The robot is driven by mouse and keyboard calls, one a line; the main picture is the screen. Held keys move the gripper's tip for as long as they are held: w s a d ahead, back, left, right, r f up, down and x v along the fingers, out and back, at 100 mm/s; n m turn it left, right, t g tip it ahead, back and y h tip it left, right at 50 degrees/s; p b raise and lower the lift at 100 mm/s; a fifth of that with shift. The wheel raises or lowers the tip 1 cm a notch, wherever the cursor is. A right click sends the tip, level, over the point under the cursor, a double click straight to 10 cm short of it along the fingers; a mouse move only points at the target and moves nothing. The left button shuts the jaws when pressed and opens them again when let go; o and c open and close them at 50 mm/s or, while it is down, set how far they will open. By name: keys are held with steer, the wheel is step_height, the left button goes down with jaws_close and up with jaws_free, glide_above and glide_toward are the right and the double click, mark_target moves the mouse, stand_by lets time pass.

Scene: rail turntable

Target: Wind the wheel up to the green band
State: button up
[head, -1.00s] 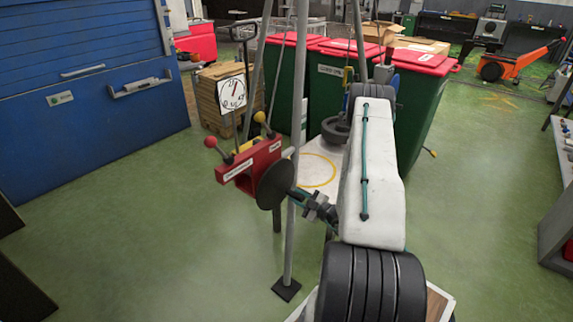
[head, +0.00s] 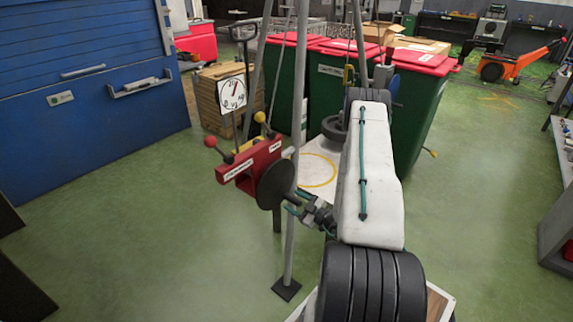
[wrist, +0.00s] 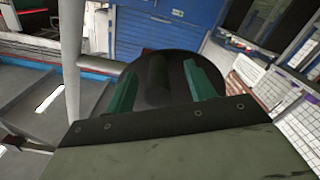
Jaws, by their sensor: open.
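A dark disc (head: 275,187) stands at the front of a red box (head: 250,166) in the head view. In the wrist view the disc (wrist: 183,62) fills the middle, with a dark stub (wrist: 158,76) standing out from it. My gripper (head: 298,201) is at the disc's right side. Its teal fingers (wrist: 160,88) are open, one on each side of the stub, with visible gaps. A dark grey wheel (head: 332,130) is by the white platform (head: 309,186), partly hidden by my arm. A white dial (head: 232,93) stands behind the red box. I cannot make out a green band.
Grey poles (head: 293,230) rise close beside the disc and my gripper. Green bins with red lids (head: 335,80) stand behind. The green floor at left is clear.

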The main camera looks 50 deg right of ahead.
steer(key=s, duration=0.8)
steer(key=shift+d, duration=0.35)
steer(key=shift+w+a+m, duration=0.1)
steer(key=shift+w+m, duration=1.25)
steer(key=shift+m, duration=4.65)
steer(key=shift+w+a+m, duration=0.1)
steer(key=shift+w+m, duration=1.25)
steer(key=shift+m, duration=4.65)
steer(key=shift+w+a+m, duration=0.1)
steer(key=shift+w+m, duration=1.25)
steer(key=shift+m, duration=4.65)
